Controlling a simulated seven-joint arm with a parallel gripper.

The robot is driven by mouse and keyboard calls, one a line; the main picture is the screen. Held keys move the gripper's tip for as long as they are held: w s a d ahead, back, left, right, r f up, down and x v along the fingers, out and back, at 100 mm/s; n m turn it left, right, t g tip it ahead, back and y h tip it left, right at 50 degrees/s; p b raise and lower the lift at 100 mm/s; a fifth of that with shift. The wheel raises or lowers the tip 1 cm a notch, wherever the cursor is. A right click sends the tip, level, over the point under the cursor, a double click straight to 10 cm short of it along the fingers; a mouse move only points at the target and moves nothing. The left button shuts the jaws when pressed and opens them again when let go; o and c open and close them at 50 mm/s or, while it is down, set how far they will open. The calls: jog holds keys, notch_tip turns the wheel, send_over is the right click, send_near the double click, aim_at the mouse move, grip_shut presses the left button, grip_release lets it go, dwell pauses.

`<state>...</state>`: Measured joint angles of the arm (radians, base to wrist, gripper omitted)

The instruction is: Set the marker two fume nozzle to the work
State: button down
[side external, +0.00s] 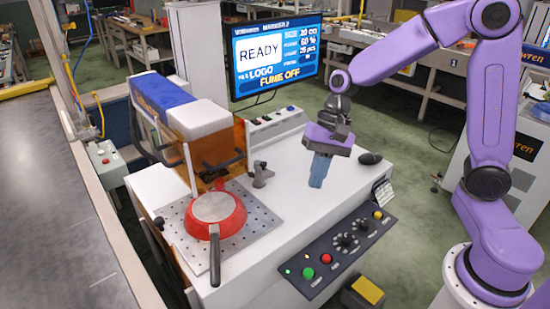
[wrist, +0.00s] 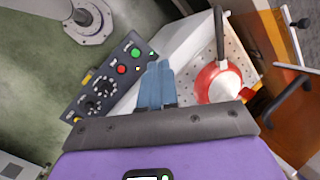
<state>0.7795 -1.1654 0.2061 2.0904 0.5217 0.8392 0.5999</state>
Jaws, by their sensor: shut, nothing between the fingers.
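The marker two station has a blue and white marking head (side external: 185,110) with an orange see-through guard (side external: 225,145). Its screen (side external: 275,52) reads MARKER 2, READY and FUME OFF. A red pan (side external: 228,225) lies bottom up on the perforated plate (side external: 260,222), handle toward the front; it also shows in the wrist view (wrist: 207,84). A black jointed part (side external: 222,165) sits behind the pan, and a small grey fitting (side external: 261,174) stands right of it; I cannot tell which is the fume nozzle. My gripper (side external: 317,184) is shut and empty above the white bench, right of the pan; its blue fingers show in the wrist view (wrist: 156,66).
A control panel (side external: 340,250) with green, red and yellow buttons and knobs runs along the bench front. A button box (side external: 275,122) stands at the back and a black mouse-like item (side external: 370,158) at the right. A grey conveyor (side external: 60,210) lies left. The white bench (side external: 285,215) between plate and panel is clear.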

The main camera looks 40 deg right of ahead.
jog(key=w+d+f+m+t+y, duration=0.1)
jog(key=w+d+f+m+t, duration=0.1)
jog(key=w+d+m, duration=0.7)
jog(key=w+d+f+m+t, duration=0.3)
jog(key=w+d+f+m, duration=0.1)
jog(key=w+d+m, duration=0.6)
jog(key=shift+w+d+y, duration=0.2)
jog(key=shift+w+y, duration=0.2)
jog(key=shift+w, duration=0.55)
jog(key=shift+f, duration=0.1)
send_near(265, 168)
notch_tip(265, 168, down, 4)
jog(key=shift+w+a, duration=0.85)
jog(key=shift+a, duration=0.3)
jog(key=shift+s+a+m+t+h, duration=0.15)
jog(key=shift+a+m+t+h, duration=0.2)
jog(key=shift+m+t, duration=0.4)
